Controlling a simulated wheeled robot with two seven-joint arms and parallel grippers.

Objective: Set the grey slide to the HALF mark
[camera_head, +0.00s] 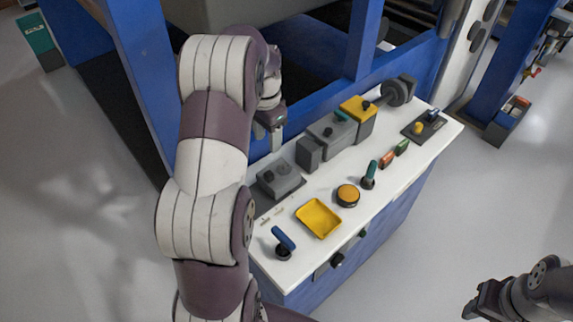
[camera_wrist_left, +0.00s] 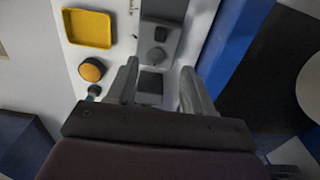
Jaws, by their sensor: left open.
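A grey sliding-type block (camera_head: 279,179) with a small knob sits on a dark base at the panel's left side. I take it for the grey slide. In the left wrist view a grey unit with a knob (camera_wrist_left: 157,56) lies beyond the fingertips. Pale marks (camera_head: 271,215) stand on the panel nearby, too small to read. My left gripper (camera_head: 277,136) is above the panel's back edge, pointing down. In its wrist view, the fingers (camera_wrist_left: 160,82) are open and apart, with a darker grey block (camera_wrist_left: 150,84) visible between them. My right gripper (camera_head: 478,300) is at the lower right, away from the panel.
Grey boxes (camera_head: 333,130), a yellow box (camera_head: 358,110), an orange button (camera_head: 347,194), a yellow tray (camera_head: 318,218), a blue lever (camera_head: 284,243) and a green lever (camera_head: 369,177) crowd the white panel (camera_head: 300,268). Blue frame posts (camera_head: 363,40) rise behind it.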

